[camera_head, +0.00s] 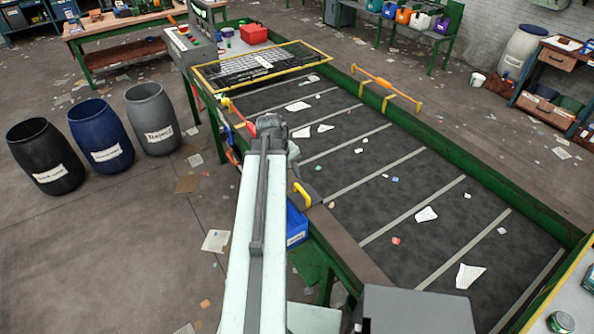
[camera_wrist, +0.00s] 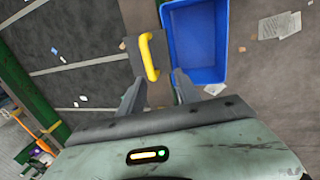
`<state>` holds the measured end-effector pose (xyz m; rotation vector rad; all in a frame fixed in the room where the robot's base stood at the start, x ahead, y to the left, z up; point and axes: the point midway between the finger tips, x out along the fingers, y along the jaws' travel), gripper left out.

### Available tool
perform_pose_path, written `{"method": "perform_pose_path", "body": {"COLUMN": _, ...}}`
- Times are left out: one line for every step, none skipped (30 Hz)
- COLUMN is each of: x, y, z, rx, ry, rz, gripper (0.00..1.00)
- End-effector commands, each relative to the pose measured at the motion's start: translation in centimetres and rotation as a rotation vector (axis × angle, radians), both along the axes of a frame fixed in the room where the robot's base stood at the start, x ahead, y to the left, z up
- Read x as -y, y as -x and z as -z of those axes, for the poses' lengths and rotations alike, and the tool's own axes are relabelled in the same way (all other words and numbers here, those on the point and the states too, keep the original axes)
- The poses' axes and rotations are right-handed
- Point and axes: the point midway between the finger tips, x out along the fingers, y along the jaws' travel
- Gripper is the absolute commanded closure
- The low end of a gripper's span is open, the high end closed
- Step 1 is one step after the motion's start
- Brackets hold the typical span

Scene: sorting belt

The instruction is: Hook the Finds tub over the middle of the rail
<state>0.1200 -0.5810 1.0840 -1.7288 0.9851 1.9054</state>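A blue tub (camera_head: 297,226) with a white label hangs at the near side of the belt, beside its near rail (camera_head: 345,243). The label is too small to read. In the wrist view the tub (camera_wrist: 197,42) looks empty, with a yellow handle (camera_wrist: 151,57) on a dark plate at its left edge. The handle also shows in the head view (camera_head: 303,194), at the rail. My gripper (camera_wrist: 159,78) is open, its fingers apart on either side of the handle's near end. In the head view my arm hides the fingers.
The dark belt (camera_head: 400,195) carries scattered paper scraps and small pieces. A black barrel (camera_head: 45,160), a blue barrel (camera_head: 100,135) and a grey barrel (camera_head: 152,118) stand on the floor at left. A grey box (camera_head: 415,310) stands at the near end.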

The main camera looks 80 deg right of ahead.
Motion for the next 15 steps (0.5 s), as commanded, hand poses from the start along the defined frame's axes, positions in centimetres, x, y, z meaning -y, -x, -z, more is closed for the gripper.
{"method": "perform_pose_path", "body": {"x": 0.3, "y": 1.4, "z": -0.3, "rx": -0.003, "ry": 0.001, "rz": 0.016, "gripper": 0.6}}
{"method": "perform_pose_path", "body": {"x": 0.4, "y": 2.0, "z": -0.3, "rx": -0.006, "ry": 0.001, "rz": 0.019, "gripper": 0.6}}
{"method": "perform_pose_path", "body": {"x": 0.5, "y": 2.4, "z": -0.3, "rx": -0.008, "ry": 0.002, "rz": 0.023, "gripper": 0.6}}
{"method": "perform_pose_path", "body": {"x": 0.5, "y": 2.6, "z": -0.3, "rx": -0.008, "ry": 0.002, "rz": 0.025, "gripper": 0.6}}
{"method": "perform_pose_path", "body": {"x": 0.5, "y": 2.7, "z": -0.3, "rx": -0.009, "ry": 0.002, "rz": 0.026, "gripper": 0.6}}
{"method": "perform_pose_path", "body": {"x": 0.5, "y": 2.8, "z": -0.3, "rx": -0.009, "ry": 0.002, "rz": 0.026, "gripper": 0.6}}
{"method": "perform_pose_path", "body": {"x": 0.5, "y": 2.7, "z": -0.2, "rx": -0.009, "ry": 0.002, "rz": 0.026, "gripper": 0.6}}
{"method": "perform_pose_path", "body": {"x": 0.5, "y": 2.7, "z": -0.2, "rx": -0.009, "ry": 0.002, "rz": 0.025, "gripper": 0.6}}
{"method": "perform_pose_path", "body": {"x": 0.5, "y": 2.7, "z": -0.1, "rx": -0.009, "ry": 0.002, "rz": 0.026, "gripper": 0.6}}
{"method": "perform_pose_path", "body": {"x": 0.5, "y": 2.7, "z": 0.1, "rx": -0.009, "ry": 0.002, "rz": 0.026, "gripper": 0.6}}
{"method": "perform_pose_path", "body": {"x": 0.6, "y": 2.7, "z": 0.2, "rx": -0.009, "ry": 0.002, "rz": 0.026, "gripper": 0.6}}
{"method": "perform_pose_path", "body": {"x": 0.6, "y": 2.8, "z": 0.5, "rx": -0.009, "ry": 0.002, "rz": 0.026, "gripper": 0.6}}
{"method": "perform_pose_path", "body": {"x": 0.6, "y": 2.8, "z": 0.7, "rx": -0.009, "ry": 0.002, "rz": 0.026, "gripper": 0.6}}
{"method": "perform_pose_path", "body": {"x": 0.7, "y": 2.8, "z": 1.0, "rx": -0.009, "ry": 0.002, "rz": 0.026, "gripper": 0.6}}
{"method": "perform_pose_path", "body": {"x": 0.7, "y": 2.9, "z": 1.4, "rx": -0.008, "ry": 0.001, "rz": 0.027, "gripper": 0.6}}
